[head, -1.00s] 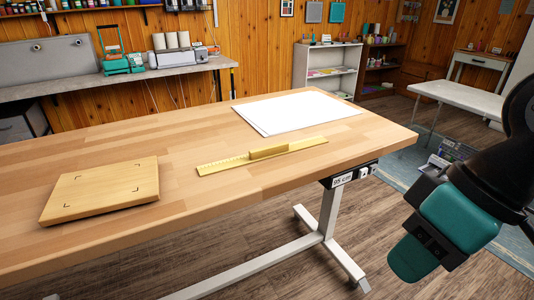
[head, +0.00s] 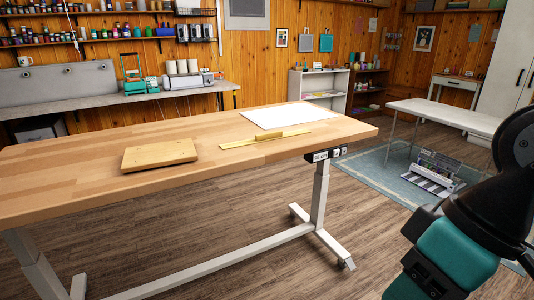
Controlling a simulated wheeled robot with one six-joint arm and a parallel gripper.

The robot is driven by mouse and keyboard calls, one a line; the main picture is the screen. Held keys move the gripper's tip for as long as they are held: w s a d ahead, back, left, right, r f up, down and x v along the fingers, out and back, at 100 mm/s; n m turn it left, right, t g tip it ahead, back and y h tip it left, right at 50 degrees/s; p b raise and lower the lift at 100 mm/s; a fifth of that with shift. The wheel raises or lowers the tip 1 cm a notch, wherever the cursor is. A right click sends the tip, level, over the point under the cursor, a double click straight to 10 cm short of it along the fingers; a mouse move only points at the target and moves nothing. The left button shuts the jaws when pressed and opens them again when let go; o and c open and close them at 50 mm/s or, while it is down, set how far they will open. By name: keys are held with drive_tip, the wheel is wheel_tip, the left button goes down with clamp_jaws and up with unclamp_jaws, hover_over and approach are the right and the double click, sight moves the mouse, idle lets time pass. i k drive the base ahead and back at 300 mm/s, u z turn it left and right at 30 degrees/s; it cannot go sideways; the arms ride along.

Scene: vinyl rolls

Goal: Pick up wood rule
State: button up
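The wood rule (head: 265,140) is a thin yellow strip with a raised block along its middle. It lies flat on the wooden table (head: 232,170), near the front edge toward the right end. My gripper (head: 425,272) is at the lower right, off the table and well apart from the rule. Only its teal and black body shows; its lower end is cut by the frame edge, so its opening is not visible.
A flat wooden board (head: 160,154) lies left of the rule. White sheets (head: 290,116) lie behind it. A white side table (head: 455,116) and a rack on the rug (head: 437,172) stand at the right. Wooden floor is open in front.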

sight(264, 138)
drive_tip(key=u, duration=1)
drive_tip(key=i, duration=1.65)
drive_tip(key=z, duration=0.7)
drive_tip(key=i, duration=0.55)
drive_tip(key=z, duration=0.5)
